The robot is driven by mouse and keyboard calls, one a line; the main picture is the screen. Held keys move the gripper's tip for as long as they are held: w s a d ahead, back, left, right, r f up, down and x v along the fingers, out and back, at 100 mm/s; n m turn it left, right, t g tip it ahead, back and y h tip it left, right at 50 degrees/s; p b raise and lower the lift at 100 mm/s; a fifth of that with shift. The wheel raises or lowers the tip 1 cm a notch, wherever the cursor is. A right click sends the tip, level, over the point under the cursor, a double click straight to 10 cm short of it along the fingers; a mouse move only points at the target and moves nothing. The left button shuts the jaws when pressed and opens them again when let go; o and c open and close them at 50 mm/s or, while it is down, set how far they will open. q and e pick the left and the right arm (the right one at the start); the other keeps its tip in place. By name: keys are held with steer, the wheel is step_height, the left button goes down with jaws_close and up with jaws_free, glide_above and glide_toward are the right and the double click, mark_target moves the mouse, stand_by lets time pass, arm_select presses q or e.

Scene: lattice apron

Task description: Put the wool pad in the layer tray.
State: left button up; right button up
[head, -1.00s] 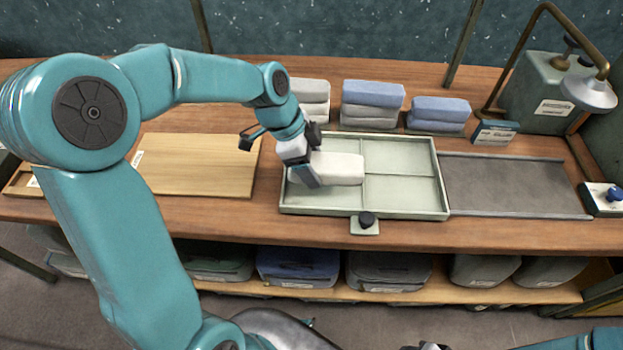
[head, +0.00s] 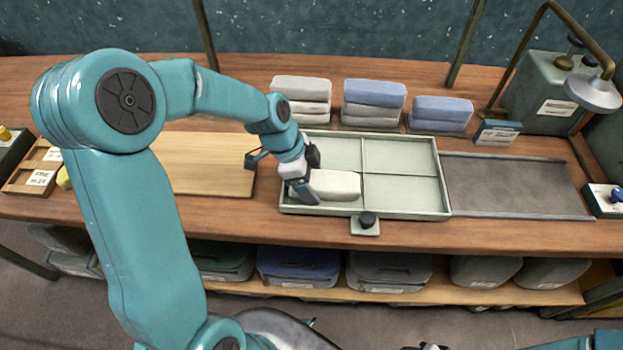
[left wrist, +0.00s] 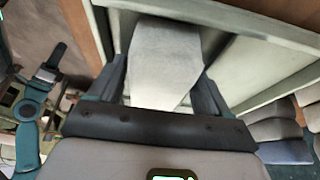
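The pale wool pad (head: 336,184) lies level in the front-left compartment of the green layer tray (head: 405,213), low between its walls. I cannot tell whether it bears fully on the tray floor. My left gripper (head: 304,187) is at the pad's left end, with a finger on each side of it. In the left wrist view the pad (left wrist: 163,62) fills the gap between the fingers, so the left gripper (left wrist: 165,95) looks shut on it. A dark bit at the bottom edge of the head view may be my right gripper (head: 425,347); its fingers cannot be made out.
Stacks of grey pads (head: 302,90) and blue pads (head: 375,93) stand behind the tray. A wooden board (head: 205,178) lies to the left. A dark grey plate (head: 510,186) lies right of the tray. A black knob (head: 367,219) sits at the tray's front edge.

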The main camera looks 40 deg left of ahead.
arm_select(q)
steer(key=shift+s, duration=0.1)
steer(key=shift+r, duration=0.2)
steer(key=shift+a+r, duration=0.1)
steer(key=shift+r, duration=0.15)
steer(key=v, duration=1.1)
steer(key=shift+r, duration=0.25)
